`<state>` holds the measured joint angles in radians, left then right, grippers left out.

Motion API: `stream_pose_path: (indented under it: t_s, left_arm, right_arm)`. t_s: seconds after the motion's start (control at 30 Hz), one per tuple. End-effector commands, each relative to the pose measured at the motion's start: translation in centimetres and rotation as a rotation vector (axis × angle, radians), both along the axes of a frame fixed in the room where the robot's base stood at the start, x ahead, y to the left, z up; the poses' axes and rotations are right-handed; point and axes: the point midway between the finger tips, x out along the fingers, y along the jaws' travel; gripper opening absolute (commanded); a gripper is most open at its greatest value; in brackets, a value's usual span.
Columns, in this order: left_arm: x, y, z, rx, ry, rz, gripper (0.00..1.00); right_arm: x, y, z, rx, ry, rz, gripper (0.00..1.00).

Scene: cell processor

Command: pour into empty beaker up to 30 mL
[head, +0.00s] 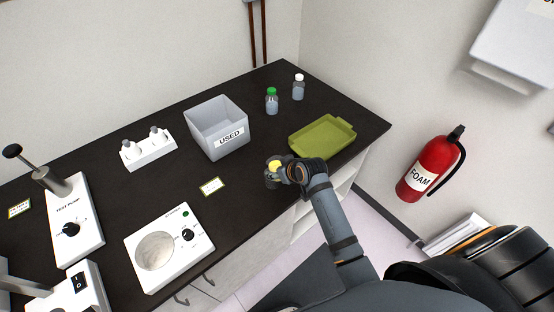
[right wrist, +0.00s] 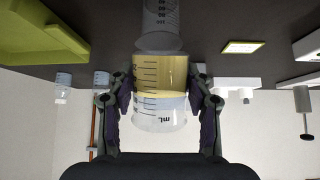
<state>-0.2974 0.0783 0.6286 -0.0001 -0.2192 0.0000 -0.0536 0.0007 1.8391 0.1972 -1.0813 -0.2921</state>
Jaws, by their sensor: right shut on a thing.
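My right gripper (head: 282,172) is shut on a clear graduated beaker of yellow liquid (head: 274,164) near the front edge of the dark bench. In the right wrist view, which is upside down, the fingers (right wrist: 160,105) clasp this beaker (right wrist: 160,112) from both sides. The yellow liquid (right wrist: 161,76) fills its lower part, and the beaker looks about upright. A second clear beaker (right wrist: 161,22) with markings shows close beyond and below it, with no coloured liquid visible. In the head view the second beaker (head: 271,183) is mostly hidden. My left gripper is not in view.
A green tray (head: 322,137) lies right of the gripper. Behind are a grey bin marked USED (head: 217,128), a green-capped bottle (head: 271,102) and a white-capped bottle (head: 298,89). A white heater-like device (head: 170,248), a test pump (head: 72,225) and a white rack (head: 147,150) stand left.

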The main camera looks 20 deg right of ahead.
Motion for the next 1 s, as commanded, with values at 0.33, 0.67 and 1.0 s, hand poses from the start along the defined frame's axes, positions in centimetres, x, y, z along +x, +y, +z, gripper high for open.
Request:
stream_pose_path:
  t_s: [0.33, 0.67, 1.0]
  left_arm:
    - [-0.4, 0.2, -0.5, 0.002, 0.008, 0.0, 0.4]
    - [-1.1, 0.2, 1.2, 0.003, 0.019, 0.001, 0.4]
    - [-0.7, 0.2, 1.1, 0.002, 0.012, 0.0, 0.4]
  right_arm:
    - [-0.2, 0.0, -0.7, -0.001, 0.006, 0.001, 0.0]
    - [-0.3, 0.0, -0.4, -0.022, 0.088, 0.0, 0.0]
    - [-0.6, -0.1, -0.7, -0.052, 0.197, 0.0, 0.0]
